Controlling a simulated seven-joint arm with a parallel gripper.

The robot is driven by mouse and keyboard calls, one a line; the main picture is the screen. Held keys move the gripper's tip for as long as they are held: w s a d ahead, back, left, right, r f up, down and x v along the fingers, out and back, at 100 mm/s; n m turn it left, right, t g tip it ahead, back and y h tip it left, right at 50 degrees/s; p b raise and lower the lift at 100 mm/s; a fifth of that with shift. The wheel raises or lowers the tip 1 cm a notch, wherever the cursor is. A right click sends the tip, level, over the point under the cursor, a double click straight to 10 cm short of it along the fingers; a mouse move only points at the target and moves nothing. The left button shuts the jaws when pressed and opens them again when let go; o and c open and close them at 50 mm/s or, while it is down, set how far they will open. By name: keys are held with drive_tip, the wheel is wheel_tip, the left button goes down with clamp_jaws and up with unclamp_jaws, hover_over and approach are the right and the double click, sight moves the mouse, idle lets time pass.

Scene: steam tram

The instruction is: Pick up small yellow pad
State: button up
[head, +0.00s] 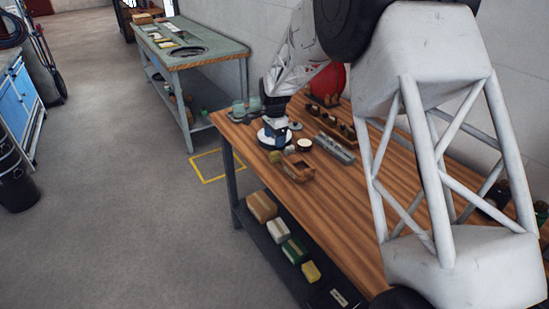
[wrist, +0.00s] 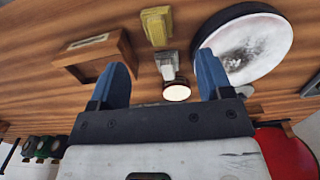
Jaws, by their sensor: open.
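The small yellow pad (wrist: 156,25) lies on the wooden bench top in the wrist view, beyond my fingertips and a little left of the midline. In the head view a small yellowish patch (head: 289,150) beside the white dish seems to be it. My gripper (wrist: 162,72) is open, with its two blue fingers spread and nothing held. In the head view my gripper (head: 275,128) is over the far part of the bench, at the white dish, its fingertips partly hidden. A small grey-white block (wrist: 167,65) and a cream round piece (wrist: 176,91) show between the fingers.
A round white dish (wrist: 243,47) is close by my right finger. A brown wooden box (wrist: 97,55) is left of the pad. A grey metal rail (head: 334,148) lies on the bench (head: 345,205). Several packages, one yellow (head: 311,271), are on the lower shelf.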

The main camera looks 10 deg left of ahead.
sight(274, 152)
drive_tip(key=shift+f, duration=1.15)
drive_tip(key=shift+s+f, duration=0.15)
drive_tip(key=shift+f, duration=2.45)
drive_tip(key=c, duration=1)
drive_tip(key=shift+r, duration=0.15)
drive_tip(key=shift+r, duration=4.9)
